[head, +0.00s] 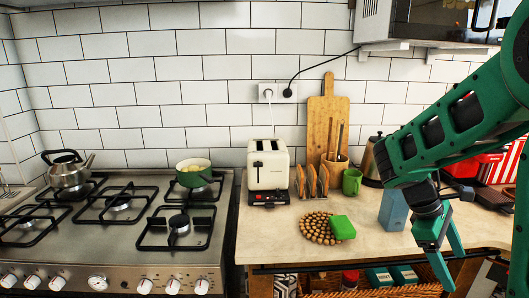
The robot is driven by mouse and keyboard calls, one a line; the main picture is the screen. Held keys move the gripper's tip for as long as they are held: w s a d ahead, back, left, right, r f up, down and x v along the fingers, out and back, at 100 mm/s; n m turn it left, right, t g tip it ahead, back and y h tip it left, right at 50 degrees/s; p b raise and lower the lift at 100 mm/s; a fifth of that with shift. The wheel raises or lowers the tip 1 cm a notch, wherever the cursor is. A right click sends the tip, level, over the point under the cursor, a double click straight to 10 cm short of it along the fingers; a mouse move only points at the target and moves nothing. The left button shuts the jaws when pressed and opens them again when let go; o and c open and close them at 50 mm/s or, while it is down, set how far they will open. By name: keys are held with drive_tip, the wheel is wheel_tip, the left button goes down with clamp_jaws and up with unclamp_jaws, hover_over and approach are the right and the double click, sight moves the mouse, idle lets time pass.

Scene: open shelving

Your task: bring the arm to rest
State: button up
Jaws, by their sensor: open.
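My arm comes in from the right side of the head view, green with dark joints. It bends down over the right part of the counter. My gripper (450,268) hangs at its end, pointing down near the counter's front edge. Its jaws are apart and I see nothing held between them. A blue-grey box-like block (393,210) stands on the counter just left of the gripper, apart from it as far as I can see. My arm hides part of the counter's right side.
A wooden counter (275,240) holds a toaster (268,165), a wooden rack (312,182), a green mug (352,182), a beaded trivet (315,228) and a green sponge (342,227). A stove (110,260) with a kettle (70,174) and green pot (194,173) is left. A microwave (425,20) hangs above.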

drive_tip(key=s+a+m+t+y, duration=0.1)
drive_tip(key=s+m+y, duration=0.2)
drive_tip(key=s+m, duration=0.4)
drive_tip(key=s+a+r+m+t+y, duration=0.1)
drive_tip(key=s+a+m+t+y, duration=0.1)
drive_tip(key=s+m, duration=0.5)
drive_tip(key=shift+s+a+r+m+y, duration=0.25)
drive_tip(key=shift+s+y, duration=0.25)
drive_tip(key=shift+s, duration=1.1)
